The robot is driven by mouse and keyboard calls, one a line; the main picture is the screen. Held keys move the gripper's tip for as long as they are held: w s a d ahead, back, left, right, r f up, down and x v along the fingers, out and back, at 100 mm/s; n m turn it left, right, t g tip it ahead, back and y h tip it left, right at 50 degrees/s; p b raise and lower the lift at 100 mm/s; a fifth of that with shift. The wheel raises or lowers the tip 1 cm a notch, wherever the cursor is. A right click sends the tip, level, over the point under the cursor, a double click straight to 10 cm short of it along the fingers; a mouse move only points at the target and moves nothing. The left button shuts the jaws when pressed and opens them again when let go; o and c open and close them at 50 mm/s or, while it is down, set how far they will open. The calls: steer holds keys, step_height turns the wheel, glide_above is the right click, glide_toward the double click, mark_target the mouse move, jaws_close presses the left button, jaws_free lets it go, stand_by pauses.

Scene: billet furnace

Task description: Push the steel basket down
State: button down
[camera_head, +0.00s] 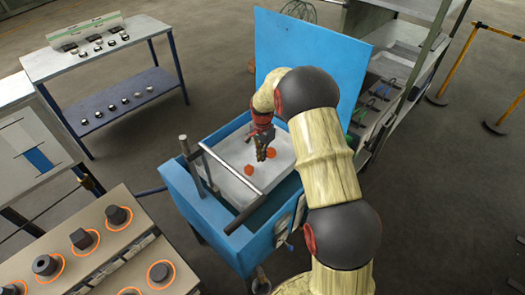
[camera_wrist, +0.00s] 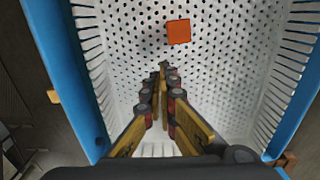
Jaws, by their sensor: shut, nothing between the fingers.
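The steel basket (camera_head: 232,156) is pale with perforated walls and sits inside an open blue tank (camera_head: 210,210). In the wrist view the basket (camera_wrist: 235,60) fills most of the picture. An orange block (camera_head: 249,170) lies in it, and another (camera_head: 272,153) lies near my gripper; one orange block (camera_wrist: 178,32) shows in the wrist view. My gripper (camera_head: 262,158) is shut and empty, pointing down over the basket. In the wrist view my gripper's (camera_wrist: 163,68) fingertips meet above the perforated floor. I cannot tell whether they touch it.
The blue lid (camera_head: 310,60) stands open behind. A table with small parts (camera_head: 100,55) is at back left, a bench with dark knobs (camera_head: 95,245) at front left, and a rack (camera_head: 395,90) at right.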

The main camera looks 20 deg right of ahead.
mark_target(262, 170)
steer(key=shift+f+b, duration=0.7)
steer(key=shift+f, duration=2.4)
steer(key=shift+f, duration=0.1)
step_height(262, 170, down, 24)
steer(key=b, duration=0.7)
steer(key=shift+s, duration=0.15)
step_height(262, 170, up, 15)
steer(key=p, duration=0.4)
steer(key=shift+w+f+p, duration=0.15)
steer(key=shift+w+p, duration=0.05)
steer(key=shift+p, duration=0.2)
